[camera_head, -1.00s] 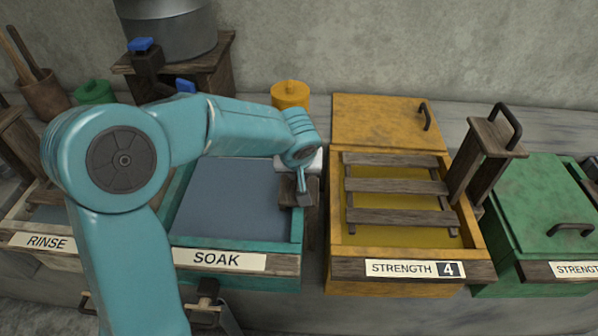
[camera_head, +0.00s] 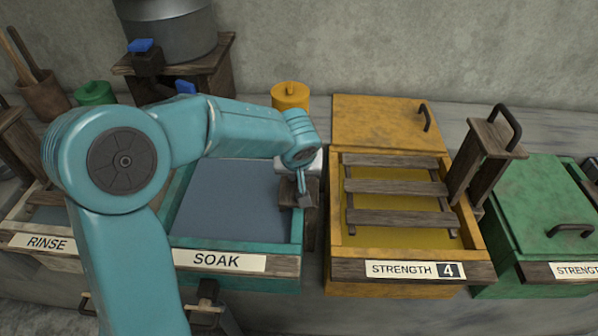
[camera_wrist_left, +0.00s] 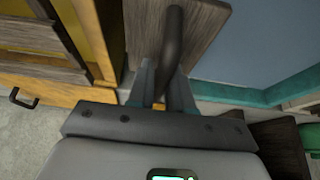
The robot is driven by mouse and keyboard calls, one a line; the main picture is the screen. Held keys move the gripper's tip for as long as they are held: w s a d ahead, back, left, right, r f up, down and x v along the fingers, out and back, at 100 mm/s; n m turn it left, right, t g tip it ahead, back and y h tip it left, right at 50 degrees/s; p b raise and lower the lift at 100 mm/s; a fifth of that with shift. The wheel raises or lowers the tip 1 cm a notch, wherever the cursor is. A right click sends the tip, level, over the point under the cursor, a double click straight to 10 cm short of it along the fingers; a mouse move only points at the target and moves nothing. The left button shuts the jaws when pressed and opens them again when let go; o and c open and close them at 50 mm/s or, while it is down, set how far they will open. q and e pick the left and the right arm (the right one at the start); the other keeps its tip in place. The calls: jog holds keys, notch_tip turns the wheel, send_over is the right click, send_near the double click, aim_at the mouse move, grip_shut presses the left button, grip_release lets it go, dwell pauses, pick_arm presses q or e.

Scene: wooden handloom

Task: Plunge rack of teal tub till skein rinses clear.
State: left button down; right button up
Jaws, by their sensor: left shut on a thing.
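The teal tub (camera_head: 298,238), labelled SOAK, stands left of centre and holds blue-grey liquid (camera_head: 228,198). My left gripper (camera_head: 303,198) is at the tub's right edge, its fingers pointing down. It is shut on the dark handle (camera_wrist_left: 172,45) of the rack, seen between the fingers in the left wrist view (camera_wrist_left: 163,88). The rack's wooden top (camera_wrist_left: 207,35) lies below the handle, and its wooden post (camera_head: 313,215) shows beside the tub's right wall. The rack's lower part is hidden. I see no skein in the liquid. My right gripper is out of view.
A yellow tub (camera_head: 345,262) with slats across it, labelled STRENGTH 4, stands close on the right. Its own wooden rack (camera_head: 490,150) rises at its right side. A green lidded tub (camera_head: 548,200) is beyond. A RINSE tub (camera_head: 45,243) is at left, partly behind my arm.

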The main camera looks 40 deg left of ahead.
pick_arm(q)
jog(key=shift+d+r+p, duration=0.1)
jog(key=shift+r+p, duration=0.15)
jog(key=shift+p, duration=0.15)
notch_tip(320, 180, up, 15)
jog(key=p, duration=0.9)
jog(key=shift+f, duration=0.1)
grip_release()
notch_tip(320, 180, up, 7)
jog(key=p, duration=0.4)
jog(key=shift+f, duration=0.1)
jog(key=shift+s, duration=0.15)
